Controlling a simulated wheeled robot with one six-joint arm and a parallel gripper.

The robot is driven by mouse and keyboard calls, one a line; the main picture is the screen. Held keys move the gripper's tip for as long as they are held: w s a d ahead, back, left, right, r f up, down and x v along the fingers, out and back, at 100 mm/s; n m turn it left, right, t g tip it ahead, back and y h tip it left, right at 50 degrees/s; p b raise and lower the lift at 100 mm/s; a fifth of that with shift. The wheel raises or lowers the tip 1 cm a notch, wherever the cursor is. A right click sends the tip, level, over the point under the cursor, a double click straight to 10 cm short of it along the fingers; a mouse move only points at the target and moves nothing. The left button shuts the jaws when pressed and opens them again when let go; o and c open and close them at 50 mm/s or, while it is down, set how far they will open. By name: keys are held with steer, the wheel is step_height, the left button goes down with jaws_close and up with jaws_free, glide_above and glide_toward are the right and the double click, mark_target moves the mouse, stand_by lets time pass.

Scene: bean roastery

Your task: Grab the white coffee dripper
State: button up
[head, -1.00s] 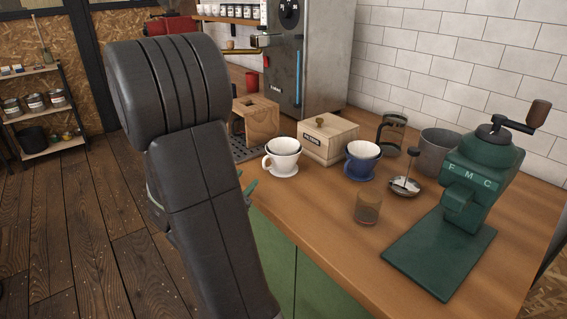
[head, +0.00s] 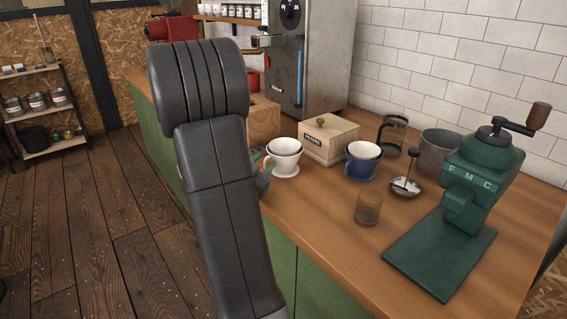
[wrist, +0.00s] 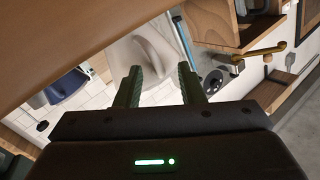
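The white coffee dripper (head: 285,147) stands on the wooden counter, with a wide white flange at its base. In the wrist view the white dripper (wrist: 152,52) lies just beyond and between my fingertips. My gripper (wrist: 159,70) is open, its two green fingers apart with nothing clasped between them. In the head view my gripper (head: 264,178) is close at the left of the dripper, partly hidden by my arm. I cannot tell whether a finger touches it.
A blue dripper (head: 362,163) stands to the right. A wooden box with a knob (head: 328,141) is just behind the white dripper. A glass (head: 368,208), a French press (head: 391,135) and a green grinder (head: 481,172) stand further right. The counter's front (head: 305,235) is clear.

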jaws_close()
steer(key=shift+r, duration=0.1)
